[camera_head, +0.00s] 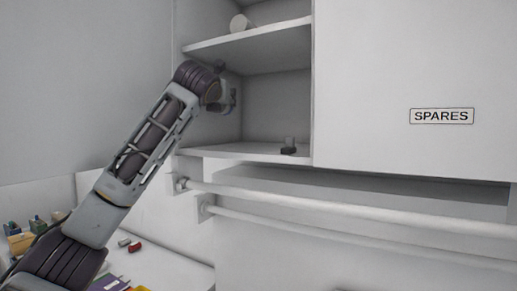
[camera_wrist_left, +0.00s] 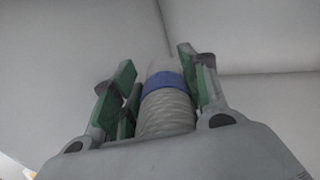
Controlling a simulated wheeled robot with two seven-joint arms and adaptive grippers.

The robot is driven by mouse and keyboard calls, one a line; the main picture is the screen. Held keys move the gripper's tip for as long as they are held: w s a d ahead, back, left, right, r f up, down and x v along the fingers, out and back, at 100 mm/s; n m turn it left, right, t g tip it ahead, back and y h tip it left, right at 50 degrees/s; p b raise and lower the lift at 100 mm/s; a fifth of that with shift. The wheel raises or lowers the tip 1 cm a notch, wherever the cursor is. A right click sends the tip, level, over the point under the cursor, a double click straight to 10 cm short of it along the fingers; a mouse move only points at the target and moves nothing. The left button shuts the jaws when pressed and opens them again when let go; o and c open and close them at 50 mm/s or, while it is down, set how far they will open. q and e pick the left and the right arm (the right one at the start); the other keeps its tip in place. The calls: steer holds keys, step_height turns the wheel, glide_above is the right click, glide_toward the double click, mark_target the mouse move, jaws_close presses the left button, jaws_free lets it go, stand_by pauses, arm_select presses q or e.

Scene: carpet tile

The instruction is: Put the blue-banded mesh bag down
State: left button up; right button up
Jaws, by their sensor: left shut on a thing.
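The blue-banded mesh bag (camera_wrist_left: 166,104) shows in the left wrist view as a pale, ribbed, rounded bundle with a blue band around its middle. It sits between the green-padded fingers of my left gripper (camera_wrist_left: 155,88), which is shut on it. In the head view my left gripper (camera_head: 229,98) is raised at the opening of the cabinet, between the upper and lower shelves. The wrist hides most of it there, and I cannot make out the bag in that view. My right gripper is not in view.
A closed SPARES door (camera_head: 415,60) stands right. Two rails (camera_head: 330,208) run below. Small items lie on the counter (camera_head: 165,268).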

arm_select(q)
steer(key=shift+s+r, duration=0.1)
steer(key=shift+s, duration=0.05)
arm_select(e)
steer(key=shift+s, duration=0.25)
arm_select(q)
steer(key=shift+f, duration=2.95)
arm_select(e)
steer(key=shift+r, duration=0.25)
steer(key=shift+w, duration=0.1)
arm_select(q)
steer(key=shift+f+p, duration=0.55)
steer(key=shift+f, duration=1.55)
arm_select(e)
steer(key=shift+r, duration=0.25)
arm_select(q)
steer(key=shift+f, duration=0.1)
steer(key=o, duration=1)
